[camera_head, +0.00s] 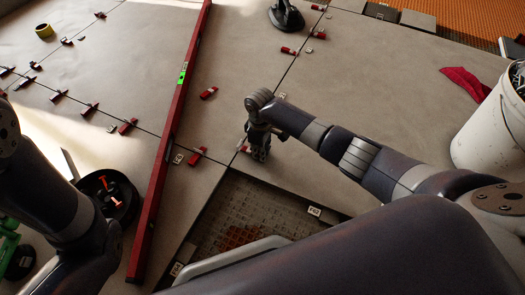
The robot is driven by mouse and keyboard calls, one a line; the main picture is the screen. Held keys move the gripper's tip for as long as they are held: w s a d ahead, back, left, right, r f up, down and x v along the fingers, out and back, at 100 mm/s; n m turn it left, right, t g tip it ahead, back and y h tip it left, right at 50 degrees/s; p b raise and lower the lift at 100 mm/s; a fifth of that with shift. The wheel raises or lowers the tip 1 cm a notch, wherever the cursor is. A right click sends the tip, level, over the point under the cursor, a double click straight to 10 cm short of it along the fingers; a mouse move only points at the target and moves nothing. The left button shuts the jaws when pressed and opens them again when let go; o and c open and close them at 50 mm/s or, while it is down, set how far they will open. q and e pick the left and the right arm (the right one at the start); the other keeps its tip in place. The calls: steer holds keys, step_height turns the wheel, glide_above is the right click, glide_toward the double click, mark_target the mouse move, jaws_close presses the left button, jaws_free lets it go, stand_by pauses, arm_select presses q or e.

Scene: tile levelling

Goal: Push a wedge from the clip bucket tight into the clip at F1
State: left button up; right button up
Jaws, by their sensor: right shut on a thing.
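My right gripper (259,155) points down at the tile joint just beyond the open bay, and it is shut on a red wedge. Only a small red part of the wedge (244,149) shows beside the fingers. The gripper hides the clip there, so I cannot tell how far the wedge sits in it. A black round bucket (84,184) with orange-red pieces in it stands at the left, beside my left arm. My left gripper is not in view.
A long red level (171,140) with a green vial lies across the tiles. Loose red wedges (208,93) and (197,155) lie near joints. The open bay (230,215) shows a gridded bed. A white bucket (480,135) and red cloth (466,82) are at the right.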

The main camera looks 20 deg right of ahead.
mark_target(250, 150)
steer(key=shift+w+a+b, duration=0.35)
steer(key=shift+w+a, duration=0.25)
steer(key=shift+w, duration=0.05)
steer(key=shift+w+a+r+b, duration=0.1)
steer(key=shift+w+a+b, duration=0.6)
steer(key=shift+w+a, duration=0.25)
stand_by(1.6)
steer(key=o, duration=0.8)
steer(key=shift+s, duration=0.1)
step_height(250, 150, up, 12)
steer(key=shift+f, duration=0.1)
